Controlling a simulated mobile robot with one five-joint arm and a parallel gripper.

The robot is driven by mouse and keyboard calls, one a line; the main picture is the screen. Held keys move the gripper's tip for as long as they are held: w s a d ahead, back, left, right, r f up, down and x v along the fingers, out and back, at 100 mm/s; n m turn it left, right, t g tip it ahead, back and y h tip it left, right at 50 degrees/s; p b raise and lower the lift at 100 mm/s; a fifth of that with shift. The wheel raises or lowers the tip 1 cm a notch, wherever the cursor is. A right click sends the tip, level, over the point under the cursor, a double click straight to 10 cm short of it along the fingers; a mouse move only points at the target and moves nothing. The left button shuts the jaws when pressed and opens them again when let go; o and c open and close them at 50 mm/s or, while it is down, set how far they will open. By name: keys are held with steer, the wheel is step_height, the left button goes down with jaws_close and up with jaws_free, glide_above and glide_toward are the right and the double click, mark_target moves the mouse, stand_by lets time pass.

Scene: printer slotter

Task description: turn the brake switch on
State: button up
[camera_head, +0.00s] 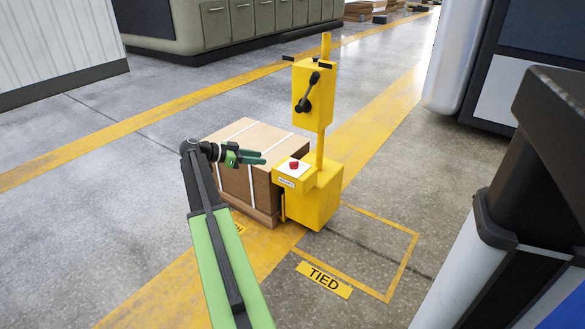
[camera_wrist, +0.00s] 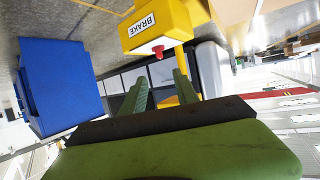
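A yellow machine (camera_head: 320,199) stands on the floor. On its low front box is a red button (camera_head: 294,164) on a white plate. In the wrist view, the red button (camera_wrist: 158,51) juts from the yellow box (camera_wrist: 165,22), by a white label reading BRAKE (camera_wrist: 142,25). A black lever (camera_head: 308,93) sits on the upper yellow box, its knob tilted up. My gripper (camera_head: 262,157) is just left of the red button, apart from it, fingers pointing right. In the wrist view, its two green fingers (camera_wrist: 160,76) are spread with nothing between them; the button shows beyond the gap.
A strapped brown crate (camera_head: 238,150) stands left of the machine, behind and under my gripper. A floor sign reading TIED (camera_head: 324,280) and a yellow-outlined floor area lie in front. A blue box (camera_wrist: 66,88) shows at left in the wrist view.

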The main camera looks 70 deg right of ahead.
mark_target(292, 162)
steer(key=b+x, duration=0.2)
steer(key=x, duration=0.5)
steer(key=b+x, duration=0.3)
steer(key=x, duration=0.5)
steer(key=shift+f+b, duration=0.3)
steer(key=shift+b, duration=0.05)
steer(key=shift+s+d, duration=0.35)
steer(key=shift+d, duration=0.05)
steer(key=shift+c, duration=0.2)
jaws_close()
